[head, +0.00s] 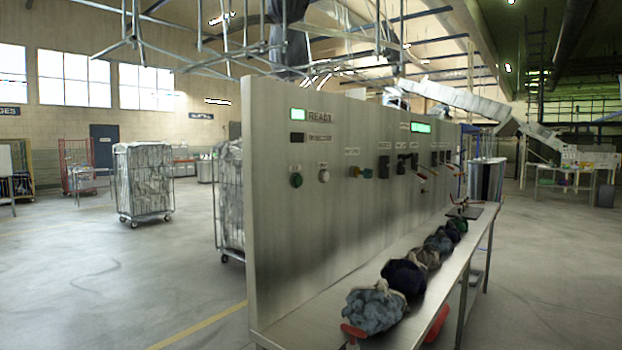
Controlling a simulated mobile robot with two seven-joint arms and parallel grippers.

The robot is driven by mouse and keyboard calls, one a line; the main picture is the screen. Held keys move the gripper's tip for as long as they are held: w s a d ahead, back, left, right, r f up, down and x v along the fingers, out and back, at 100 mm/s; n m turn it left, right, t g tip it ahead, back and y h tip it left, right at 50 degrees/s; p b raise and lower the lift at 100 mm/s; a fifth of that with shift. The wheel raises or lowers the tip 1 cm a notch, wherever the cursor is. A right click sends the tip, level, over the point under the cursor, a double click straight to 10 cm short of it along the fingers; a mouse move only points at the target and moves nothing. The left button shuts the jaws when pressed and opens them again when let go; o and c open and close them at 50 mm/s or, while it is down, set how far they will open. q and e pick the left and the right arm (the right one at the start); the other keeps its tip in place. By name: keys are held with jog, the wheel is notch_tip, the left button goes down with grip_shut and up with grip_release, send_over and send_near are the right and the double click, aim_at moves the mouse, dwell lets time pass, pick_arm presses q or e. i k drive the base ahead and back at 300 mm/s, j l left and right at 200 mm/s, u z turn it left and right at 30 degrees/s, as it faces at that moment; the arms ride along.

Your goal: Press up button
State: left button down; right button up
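An upright grey metal control panel (345,165) stands in the middle of the head view, seen at a slant. Near its left edge are a round green button (296,180) and a round white button (323,175). The labels are too small to read, so I cannot tell which control is the up button. I cannot make out either gripper, and nothing touches the buttons.
A metal table (310,328) runs along the panel's front, holding a row of bundled bags (374,307). Two red pieces (352,330) of unclear kind show near its front end. Caged carts (143,180) stand behind at left. The floor at right is open.

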aim_at(297, 180)
jog(key=i+l, duration=0.25)
jog(key=i, duration=0.25)
jog(key=i+l, duration=0.25)
jog(key=i, duration=0.25)
jog(key=i+l, duration=0.25)
jog(key=i, duration=0.25)
jog(key=u, duration=0.05)
